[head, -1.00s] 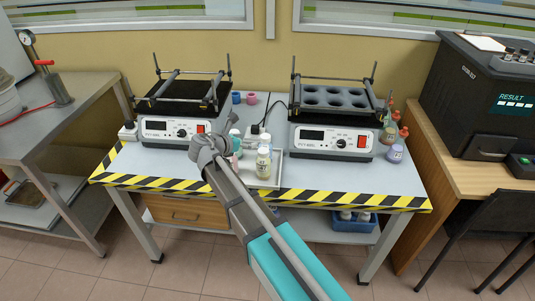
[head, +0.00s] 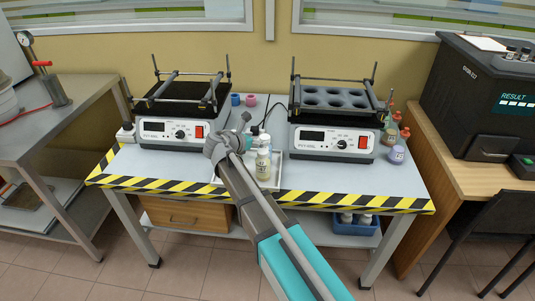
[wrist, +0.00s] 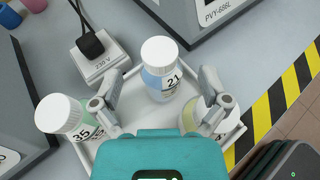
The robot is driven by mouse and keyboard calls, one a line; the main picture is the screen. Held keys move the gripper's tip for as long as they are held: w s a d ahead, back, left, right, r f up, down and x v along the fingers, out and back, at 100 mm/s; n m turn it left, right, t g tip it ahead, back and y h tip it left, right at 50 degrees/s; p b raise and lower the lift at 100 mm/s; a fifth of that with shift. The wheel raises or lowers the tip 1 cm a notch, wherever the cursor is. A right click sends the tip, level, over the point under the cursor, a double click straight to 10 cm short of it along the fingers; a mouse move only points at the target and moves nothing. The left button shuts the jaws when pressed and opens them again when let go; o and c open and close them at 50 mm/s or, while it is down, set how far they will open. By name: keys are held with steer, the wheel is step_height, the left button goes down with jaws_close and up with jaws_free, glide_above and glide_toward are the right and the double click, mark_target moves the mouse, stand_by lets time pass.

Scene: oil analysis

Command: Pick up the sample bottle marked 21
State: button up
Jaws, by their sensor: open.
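The sample bottle marked 21 (wrist: 162,72) shows in the wrist view, with a white cap, bluish contents and a black 21 on its label. It stands in a white tray (wrist: 133,75). My gripper (wrist: 160,88) is open, with one finger to each side of this bottle and nothing gripped. A bottle marked 35 (wrist: 68,118) with greenish contents is at the left. A bottle with yellowish contents (wrist: 192,118) is partly hidden behind the right finger. In the head view, my gripper (head: 240,128) is at the tray, where the bottles partly hide each other.
A white 230 V socket box (wrist: 100,58) with a black plug adjoins the tray. Two shaker units, left (head: 175,133) and right (head: 335,140), flank the tray closely. Coloured flasks (head: 397,153) stand at the table's right. Striped tape (head: 330,200) marks the front edge.

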mark_target(262, 139)
steer(key=shift+b+x, duration=0.75)
steer(key=shift+x, duration=1.35)
steer(key=shift+f, duration=0.1)
steer(key=shift+c, duration=0.2)
jaws_close()
